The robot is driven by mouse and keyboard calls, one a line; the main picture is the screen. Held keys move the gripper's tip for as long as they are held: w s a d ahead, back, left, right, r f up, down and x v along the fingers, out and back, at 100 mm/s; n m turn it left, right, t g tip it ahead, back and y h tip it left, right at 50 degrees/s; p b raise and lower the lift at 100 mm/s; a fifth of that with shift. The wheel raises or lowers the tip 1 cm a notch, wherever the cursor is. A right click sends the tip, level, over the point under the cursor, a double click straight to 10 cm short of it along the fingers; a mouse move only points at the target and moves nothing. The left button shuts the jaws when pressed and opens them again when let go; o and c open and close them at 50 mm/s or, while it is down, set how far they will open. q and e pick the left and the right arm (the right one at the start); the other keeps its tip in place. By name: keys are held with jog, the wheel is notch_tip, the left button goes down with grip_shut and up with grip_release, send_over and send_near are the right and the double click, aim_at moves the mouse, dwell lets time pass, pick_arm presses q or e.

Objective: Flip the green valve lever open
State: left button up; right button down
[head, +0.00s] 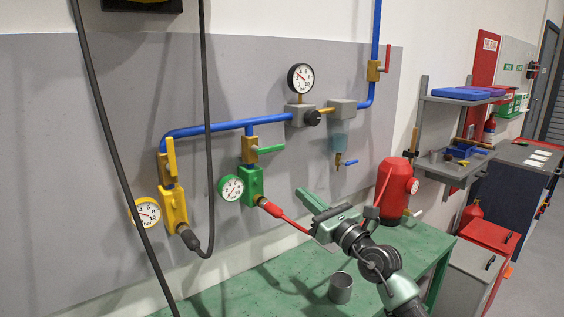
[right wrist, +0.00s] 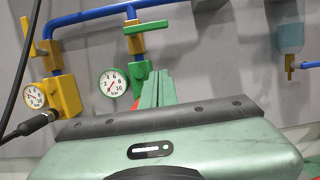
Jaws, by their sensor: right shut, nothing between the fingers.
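The green valve lever (head: 270,149) sticks out level to the right from a brass-coloured valve (head: 250,143), crosswise to its upright pipe. Below the valve are a green block (head: 253,182) and a green-rimmed gauge (head: 231,188). The lever also shows in the right wrist view (right wrist: 147,27), beyond and above the fingers. My right gripper (head: 303,194) is shut and empty. It is below and to the right of the lever in the head view, apart from it. Its fingers show pressed together in the right wrist view (right wrist: 158,86). My left gripper is out of view.
A yellow lever (head: 171,157) stands upright left of the green one. A red hose (head: 288,216) runs from the green block behind my right gripper. A black cable (head: 207,120) hangs at left. A metal cup (head: 341,288) stands on the green bench (head: 290,285).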

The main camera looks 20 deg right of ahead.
aim_at(271, 149)
jog(key=w+a+r+p, duration=0.3)
jog(key=w+r, duration=0.3)
jog(key=w, duration=0.3)
jog(key=shift+a+r, duration=0.15)
jog(key=shift+r, duration=0.1)
jog(key=shift+w+f, duration=0.1)
dwell(0.3)
